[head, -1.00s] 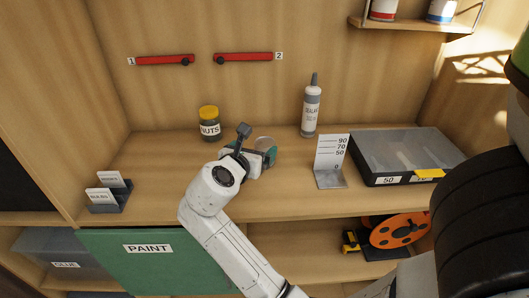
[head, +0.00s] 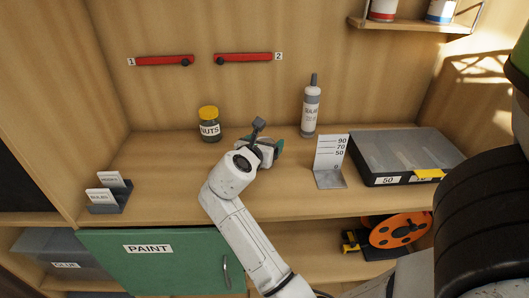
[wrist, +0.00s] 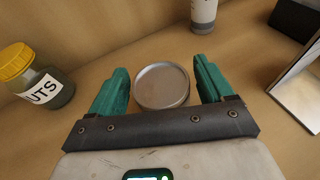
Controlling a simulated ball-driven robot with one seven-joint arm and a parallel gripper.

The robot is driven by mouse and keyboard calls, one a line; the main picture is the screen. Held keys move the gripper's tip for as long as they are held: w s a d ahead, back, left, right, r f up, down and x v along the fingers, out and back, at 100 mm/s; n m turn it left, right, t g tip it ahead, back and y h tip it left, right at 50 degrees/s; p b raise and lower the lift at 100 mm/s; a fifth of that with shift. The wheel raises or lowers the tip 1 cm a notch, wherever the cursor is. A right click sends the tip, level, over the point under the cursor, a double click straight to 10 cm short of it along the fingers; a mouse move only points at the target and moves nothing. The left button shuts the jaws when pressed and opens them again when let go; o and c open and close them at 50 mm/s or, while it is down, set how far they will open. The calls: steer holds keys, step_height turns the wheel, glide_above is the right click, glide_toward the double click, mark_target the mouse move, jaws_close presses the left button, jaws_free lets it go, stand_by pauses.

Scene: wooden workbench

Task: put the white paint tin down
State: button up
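The paint tin (wrist: 161,86) shows in the wrist view as a round tin with a pale grey metallic lid, between the two green fingers of my gripper (wrist: 160,66). It appears upright on the bench top. A narrow gap shows between the tin and each finger, so the gripper looks open around it. In the head view my gripper (head: 262,147) is low over the middle of the bench (head: 180,180) and hides the tin.
A nuts jar (head: 209,124) stands left of my gripper, and a sealant bottle (head: 311,106) stands behind to the right. A grey stand with a number scale (head: 330,155) and a lidded organiser box (head: 405,155) are on the right. A label holder (head: 110,192) is at far left.

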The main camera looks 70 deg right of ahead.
steer(key=shift+r, duration=0.1)
steer(key=c, duration=1.1)
